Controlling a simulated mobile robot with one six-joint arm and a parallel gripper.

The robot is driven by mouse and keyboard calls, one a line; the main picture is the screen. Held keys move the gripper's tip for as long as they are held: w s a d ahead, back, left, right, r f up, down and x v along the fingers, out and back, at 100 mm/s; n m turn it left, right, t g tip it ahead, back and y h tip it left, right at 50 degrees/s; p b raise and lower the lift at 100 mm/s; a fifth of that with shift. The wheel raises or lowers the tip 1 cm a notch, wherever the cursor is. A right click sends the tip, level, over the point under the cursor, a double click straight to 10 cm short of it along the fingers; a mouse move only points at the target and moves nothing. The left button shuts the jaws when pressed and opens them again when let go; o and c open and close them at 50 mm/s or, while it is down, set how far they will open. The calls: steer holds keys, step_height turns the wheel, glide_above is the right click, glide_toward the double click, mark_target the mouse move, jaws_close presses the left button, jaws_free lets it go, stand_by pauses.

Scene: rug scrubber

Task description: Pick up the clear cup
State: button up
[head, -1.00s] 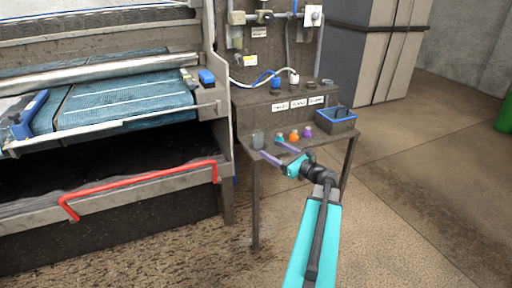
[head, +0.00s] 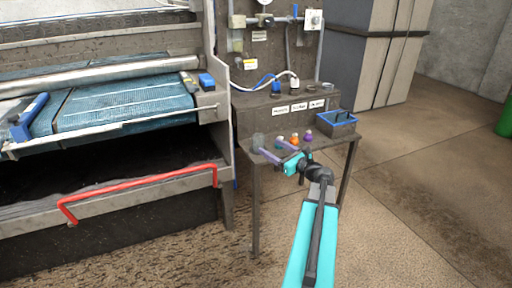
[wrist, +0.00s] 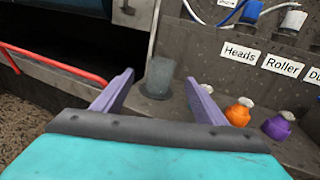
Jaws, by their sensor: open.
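The clear cup (head: 259,141) stands upright at the left end of the small table (head: 262,165). In the wrist view the cup (wrist: 159,77) is ahead of my gripper, between the two purple fingers in the picture and a little beyond their tips. My gripper (head: 276,153) is open and empty, just in front of the cup. Its fingers also show in the wrist view (wrist: 160,85). I cannot tell the exact gap between fingertips and cup.
Orange (wrist: 239,112) and purple (wrist: 279,127) bottles stand right of the cup, close to the right finger. A blue-rimmed bin (head: 336,124) is at the table's right end. Labels mark the raised ledge behind. A machine with a red bar (wrist: 55,63) is at left.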

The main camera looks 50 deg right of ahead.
mark_target(263, 142)
steer(key=shift+w+d, duration=0.15)
steer(key=shift+w, duration=1.95)
steer(key=shift+w+d+f+b, duration=0.15)
steer(key=shift+w+b, duration=0.35)
steer(key=shift+w, duration=0.8)
steer(key=shift+w+d+r+b, duration=0.15)
steer(key=shift+w+b, duration=0.35)
steer(key=shift+w, duration=0.8)
steer(key=shift+f, duration=0.1)
steer(key=c, duration=1.1)
